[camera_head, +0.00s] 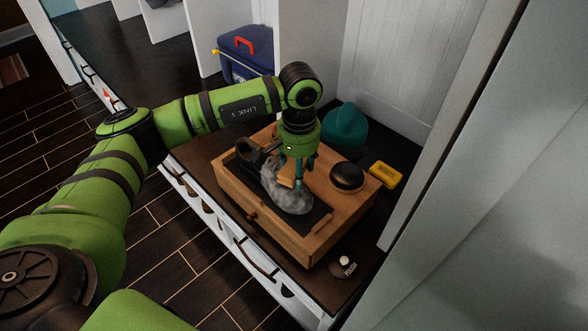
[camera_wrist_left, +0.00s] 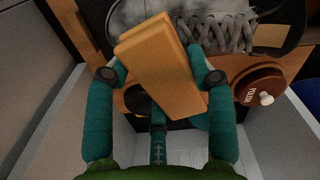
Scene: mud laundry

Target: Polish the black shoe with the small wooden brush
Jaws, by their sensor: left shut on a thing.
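The black shoe (camera_head: 288,195) lies on the dark top of a wooden box, with cloudy grey patches over its toe and front. Its laces and grey-smudged upper (camera_wrist_left: 205,25) fill the top of the left wrist view. My left gripper (camera_head: 292,178) points down over the shoe and is shut on the small wooden brush (camera_head: 286,183). The light wooden brush (camera_wrist_left: 165,68) is between the teal fingers (camera_wrist_left: 158,80) in the left wrist view. Its bristles are hidden, and I cannot tell whether it touches the shoe. My right gripper is not in view.
The wooden box (camera_head: 270,230) stands on a dark bench. A round black item (camera_head: 347,177) sits on its right side. A teal beanie (camera_head: 344,125) and a yellow block (camera_head: 385,175) lie behind it. White panels bound the right.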

